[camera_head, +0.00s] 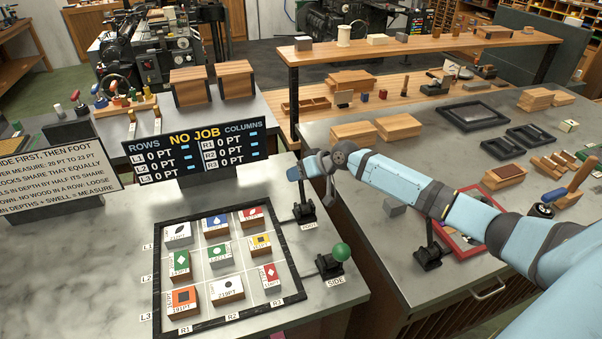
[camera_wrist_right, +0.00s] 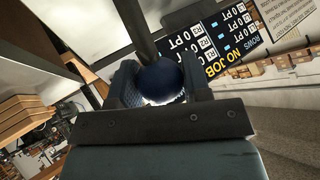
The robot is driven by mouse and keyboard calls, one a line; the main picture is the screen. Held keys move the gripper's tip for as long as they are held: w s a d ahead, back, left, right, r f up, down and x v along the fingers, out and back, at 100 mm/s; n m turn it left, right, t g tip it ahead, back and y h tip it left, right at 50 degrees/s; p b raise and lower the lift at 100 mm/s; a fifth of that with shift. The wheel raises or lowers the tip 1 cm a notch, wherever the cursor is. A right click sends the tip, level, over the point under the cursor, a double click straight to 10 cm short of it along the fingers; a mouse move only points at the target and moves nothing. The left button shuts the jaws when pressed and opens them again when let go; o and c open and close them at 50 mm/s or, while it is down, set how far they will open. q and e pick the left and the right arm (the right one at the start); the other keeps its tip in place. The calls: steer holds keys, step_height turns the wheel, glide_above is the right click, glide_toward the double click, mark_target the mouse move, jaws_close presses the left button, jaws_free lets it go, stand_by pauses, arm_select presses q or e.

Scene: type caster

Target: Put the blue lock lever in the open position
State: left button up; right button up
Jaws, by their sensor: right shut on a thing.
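My right gripper (camera_head: 308,170) reaches in from the right and is above a black lever base (camera_head: 304,211) at the right edge of the type frame. In the right wrist view my right gripper (camera_wrist_right: 160,88) has its fingers closed around a dark blue ball knob (camera_wrist_right: 160,80), seemingly the blue lock lever's, on a dark rod (camera_wrist_right: 140,30). In the head view the gripper hides the knob, so the lever's angle is hard to read. My left gripper is not in view.
A green-knobbed lever (camera_head: 340,253) labelled SIDE stands nearer the front. The black type frame (camera_head: 160,285) holds several picture blocks. A NO JOB display (camera_head: 195,146) stands behind. Another black bracket (camera_head: 430,255) is on the right bench, under my arm.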

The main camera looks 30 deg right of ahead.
stand_by(0.3)
steer(key=o, duration=1.1)
steer(key=shift+o, duration=0.9)
steer(key=shift+w+f, duration=0.1)
steer(key=shift+w, duration=0.05)
steer(key=b+v, duration=0.2)
steer(key=v, duration=1.2)
steer(key=shift+w, duration=0.1)
